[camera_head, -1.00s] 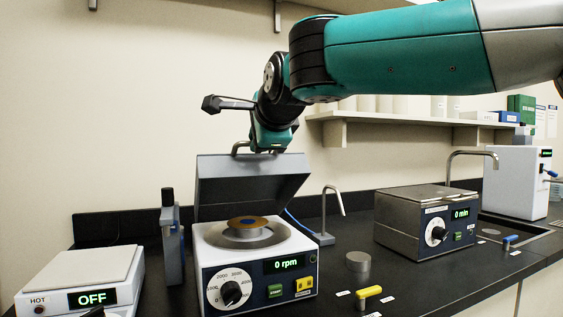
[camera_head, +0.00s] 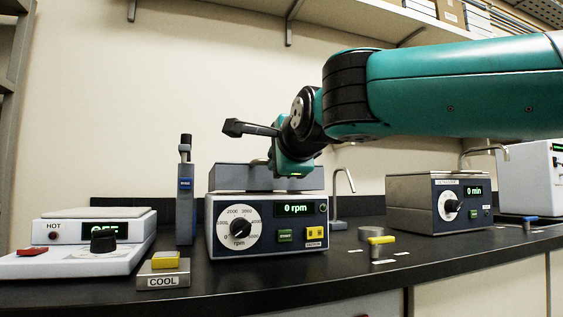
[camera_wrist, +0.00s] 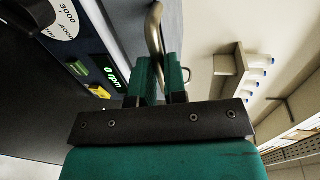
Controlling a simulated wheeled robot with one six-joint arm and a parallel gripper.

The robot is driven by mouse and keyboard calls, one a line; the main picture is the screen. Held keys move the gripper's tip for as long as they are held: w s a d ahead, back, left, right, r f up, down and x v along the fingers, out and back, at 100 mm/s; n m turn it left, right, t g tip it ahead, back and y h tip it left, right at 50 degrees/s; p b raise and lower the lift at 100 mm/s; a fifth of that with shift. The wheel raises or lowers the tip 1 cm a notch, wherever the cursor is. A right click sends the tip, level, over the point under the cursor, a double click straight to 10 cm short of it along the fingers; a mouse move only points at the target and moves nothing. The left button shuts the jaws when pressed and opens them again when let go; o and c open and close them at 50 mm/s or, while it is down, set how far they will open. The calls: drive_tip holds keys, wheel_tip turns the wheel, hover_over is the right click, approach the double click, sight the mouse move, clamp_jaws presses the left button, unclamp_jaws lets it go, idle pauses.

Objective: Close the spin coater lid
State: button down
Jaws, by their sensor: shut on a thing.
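The spin coater (camera_head: 265,236) is a white box with a dark front panel, a dial and a "0 rpm" display. It also shows sideways in the wrist view (camera_wrist: 108,72). Its grey lid (camera_head: 236,178) lies low over the top of the body and hides the chuck. I cannot tell whether its rim touches the body all round. My gripper (camera_head: 293,174) is above the lid. In the wrist view my gripper (camera_wrist: 160,78) is shut on the lid's curved metal handle (camera_wrist: 154,32).
A hot plate (camera_head: 85,240), a small "COOL" block (camera_head: 163,281) and an upright dark stand (camera_head: 185,205) are at left. A bent metal tap (camera_head: 338,203), a yellow-topped item (camera_head: 381,248) and a timer box (camera_head: 438,205) are at right. A shelf is overhead.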

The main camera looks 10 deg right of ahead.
drive_tip(key=shift+a+f+b, duration=0.15)
drive_tip(key=shift+f+b, duration=0.55)
drive_tip(key=shift+f, duration=0.75)
drive_tip(key=c, duration=1.2)
unclamp_jaws()
drive_tip(key=shift+o, duration=0.2)
drive_tip(key=shift+s+r, duration=0.1)
drive_tip(key=shift+s, duration=0.05)
drive_tip(key=b+v, duration=0.3)
drive_tip(key=v, duration=1.4)
drive_tip(key=shift+r, duration=0.2)
